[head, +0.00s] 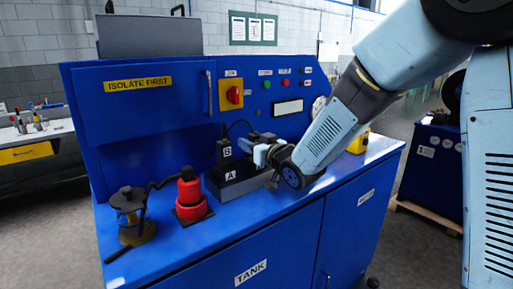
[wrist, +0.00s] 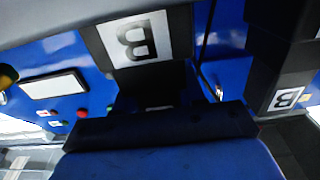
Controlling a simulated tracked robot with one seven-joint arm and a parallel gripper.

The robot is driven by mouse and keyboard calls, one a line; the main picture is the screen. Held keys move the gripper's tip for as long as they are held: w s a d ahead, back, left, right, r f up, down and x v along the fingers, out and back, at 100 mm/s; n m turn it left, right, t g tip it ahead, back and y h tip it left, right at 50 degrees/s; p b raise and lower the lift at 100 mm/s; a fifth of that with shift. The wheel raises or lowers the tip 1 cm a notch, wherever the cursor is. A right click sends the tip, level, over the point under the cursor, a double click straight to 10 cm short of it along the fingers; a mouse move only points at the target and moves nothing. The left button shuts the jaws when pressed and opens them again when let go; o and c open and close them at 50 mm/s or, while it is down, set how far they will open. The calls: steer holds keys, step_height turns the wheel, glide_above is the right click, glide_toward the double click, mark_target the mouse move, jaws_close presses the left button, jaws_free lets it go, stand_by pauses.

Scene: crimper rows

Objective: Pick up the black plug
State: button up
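A black upright piece with a white B label (head: 224,151) stands on a dark grey block marked A (head: 238,187) on the blue bench. A second dark piece (head: 266,138) is partly hidden behind my gripper (head: 268,155). The wrist view, turned upside down, shows a black piece with a B label (wrist: 140,40) close ahead and another B-labelled black piece (wrist: 285,98) at the right. I cannot tell which one is the black plug. My gripper is low over the block, to the right of the upright B piece. Its finger opening and any contact are unclear.
A red jack-like tool (head: 190,198) and a dark lamp-like thing (head: 132,213) stand on the bench (head: 215,238) to the left. A blue panel with a yellow-red switch (head: 233,95) rises behind. A yellow object (head: 358,141) sits at the right. The front edge is clear.

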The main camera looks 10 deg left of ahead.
steer(key=c, duration=0.5)
steer(key=shift+r, duration=0.1)
